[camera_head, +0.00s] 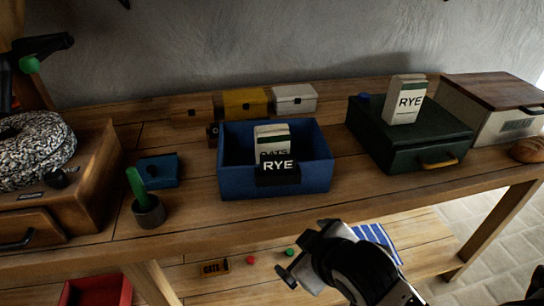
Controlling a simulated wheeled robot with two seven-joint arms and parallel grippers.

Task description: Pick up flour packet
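A white packet with a dark band reading RYE (406,101) stands upright on the dark green case (395,145) at the right of the bench. A second white packet, its print looking like OATS (271,138), stands inside the blue box (232,178), whose front label reads RYE. The box front hides its lower part. My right gripper (297,250) comes in from the bottom right, in front of the bench edge and below the blue box. Its fingers look apart, with nothing between them. It touches neither packet.
A wooden cabinet (92,195) with a speckled ring stands at the left. A green-handled tool in a dark cup (149,210) and a small blue box (160,170) are near it. Yellow (245,102) and white (294,98) boxes stand behind. A lower shelf holds small items.

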